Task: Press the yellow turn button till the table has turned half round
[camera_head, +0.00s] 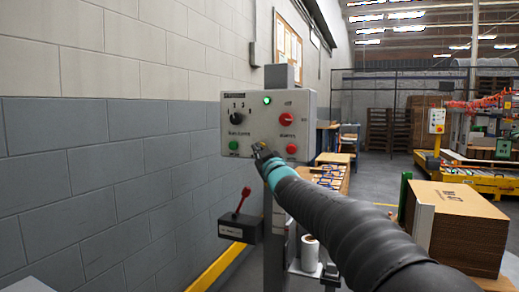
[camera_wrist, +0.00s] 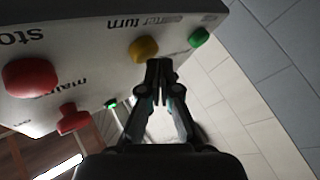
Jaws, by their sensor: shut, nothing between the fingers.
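The yellow turn button (camera_wrist: 143,48) sits on the grey control panel (camera_wrist: 100,22), beside the words "quarter turn" in the wrist view. My gripper (camera_wrist: 158,66) is shut and empty, its fingertips close beside the yellow button. I cannot tell whether they touch it. In the head view my gripper (camera_head: 261,150) is at the lower middle of the panel (camera_head: 262,128) and mostly hides the yellow button. I cannot tell which thing here is the turning table.
The panel also carries a green button (camera_head: 234,145), a red stop button (camera_head: 291,149), a red knob (camera_head: 285,119), a black selector (camera_head: 237,118) and a lit green lamp (camera_head: 267,100). A red-handled lever box (camera_head: 238,227) is below left. Stacked cardboard (camera_head: 460,220) stands right.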

